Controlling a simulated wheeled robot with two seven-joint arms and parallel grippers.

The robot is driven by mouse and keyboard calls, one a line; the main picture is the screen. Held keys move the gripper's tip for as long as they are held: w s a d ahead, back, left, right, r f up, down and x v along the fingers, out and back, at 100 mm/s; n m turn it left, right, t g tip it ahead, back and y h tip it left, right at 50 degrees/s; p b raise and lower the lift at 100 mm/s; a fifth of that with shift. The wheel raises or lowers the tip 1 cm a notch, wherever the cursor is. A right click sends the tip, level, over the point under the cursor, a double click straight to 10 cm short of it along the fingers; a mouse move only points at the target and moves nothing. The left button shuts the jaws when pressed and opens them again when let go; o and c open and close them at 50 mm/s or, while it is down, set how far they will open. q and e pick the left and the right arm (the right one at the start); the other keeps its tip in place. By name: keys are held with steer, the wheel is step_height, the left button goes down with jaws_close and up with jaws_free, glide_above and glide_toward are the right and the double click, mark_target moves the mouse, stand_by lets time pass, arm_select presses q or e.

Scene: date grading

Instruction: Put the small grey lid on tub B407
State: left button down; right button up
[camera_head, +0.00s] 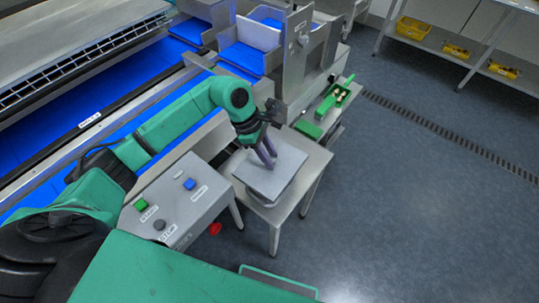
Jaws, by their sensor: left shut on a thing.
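My left gripper (266,156) points down over a small steel stand near the middle of the picture. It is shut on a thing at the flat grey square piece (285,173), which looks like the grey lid. The dark fingers hide part of it, and the exact grip is too small to make out. No label B407 can be read. My right gripper is out of the picture.
A control box (176,217) with green, blue and dark buttons stands left of the steel stand (315,163). Blue belts and steel machinery fill the upper left. The floor (430,210) at right is clear.

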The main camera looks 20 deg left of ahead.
mark_target(269, 172)
arm_select(q)
steer(key=shift+s+f, duration=0.4)
steer(key=shift+f, duration=0.45)
steer(key=shift+w+f, duration=0.1)
steer(key=shift+f, duration=0.15)
step_height(269, 172, down, 6)
steer(key=b, duration=0.4)
steer(key=shift+w+r, duration=0.1)
steer(key=shift+w+f, duration=0.1)
steer(key=shift+f, duration=0.1)
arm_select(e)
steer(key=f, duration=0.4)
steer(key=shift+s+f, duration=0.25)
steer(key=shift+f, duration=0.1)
arm_select(q)
steer(key=shift+r, duration=0.1)
steer(key=shift+b, duration=0.65)
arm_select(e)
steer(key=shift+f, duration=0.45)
arm_select(q)
steer(key=shift+f, duration=0.2)
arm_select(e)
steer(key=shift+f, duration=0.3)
